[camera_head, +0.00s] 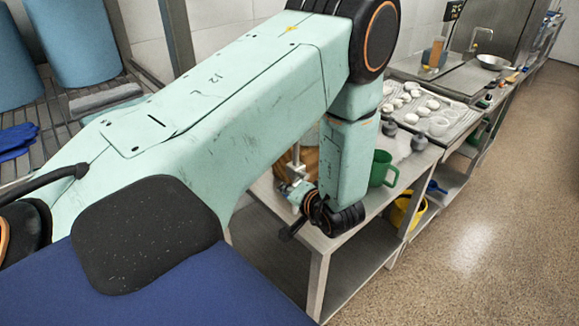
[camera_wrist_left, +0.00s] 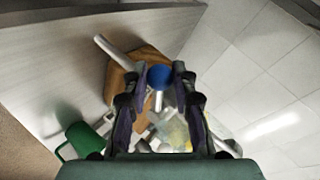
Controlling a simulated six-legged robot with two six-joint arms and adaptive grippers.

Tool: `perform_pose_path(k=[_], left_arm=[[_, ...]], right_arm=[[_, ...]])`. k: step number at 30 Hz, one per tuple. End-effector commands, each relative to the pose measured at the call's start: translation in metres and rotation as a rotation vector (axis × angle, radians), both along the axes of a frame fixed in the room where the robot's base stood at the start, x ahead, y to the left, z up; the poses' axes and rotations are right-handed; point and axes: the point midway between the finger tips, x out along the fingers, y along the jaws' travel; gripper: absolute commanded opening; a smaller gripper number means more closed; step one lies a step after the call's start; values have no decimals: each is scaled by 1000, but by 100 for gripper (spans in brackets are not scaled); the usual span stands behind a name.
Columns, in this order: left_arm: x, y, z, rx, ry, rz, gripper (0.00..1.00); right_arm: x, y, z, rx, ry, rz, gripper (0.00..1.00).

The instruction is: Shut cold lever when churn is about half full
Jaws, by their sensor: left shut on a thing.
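The blue ball-ended cold lever (camera_wrist_left: 159,77) stands between the fingertips of my left gripper (camera_wrist_left: 157,70) in the left wrist view. That gripper is shut on it. A brown wooden churn (camera_wrist_left: 123,82) lies just beyond and to the left of the lever, partly hidden by the fingers. A little of the churn (camera_head: 309,160) shows behind my left arm in the head view. The water level inside it cannot be seen. Pale metal tap parts (camera_head: 293,190) show beside my left wrist, but its fingers are hard to make out there. My right gripper is not in view.
A green jug (camera_head: 380,168) stands on the bench (camera_head: 393,192) right of my arm, also seen in the wrist view (camera_wrist_left: 84,139). A yellow bucket (camera_head: 407,212) is on the lower shelf. Trays with white rounds (camera_head: 434,104) lie farther back. The floor at right is clear.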

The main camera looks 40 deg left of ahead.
Motion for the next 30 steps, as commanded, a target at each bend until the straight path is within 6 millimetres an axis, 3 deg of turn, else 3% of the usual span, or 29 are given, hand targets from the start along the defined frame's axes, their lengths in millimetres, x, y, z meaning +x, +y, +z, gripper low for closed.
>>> perform_pose_path(k=[9, 20, 30], left_arm=[[2, 0, 2, 2, -5, -3, 50], [0, -5, 4, 2, -3, -4, 50], [-11, -42, 28, 4, -4, -7, 50]], right_arm=[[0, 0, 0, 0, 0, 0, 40], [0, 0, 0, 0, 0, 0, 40], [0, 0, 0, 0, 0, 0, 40]])
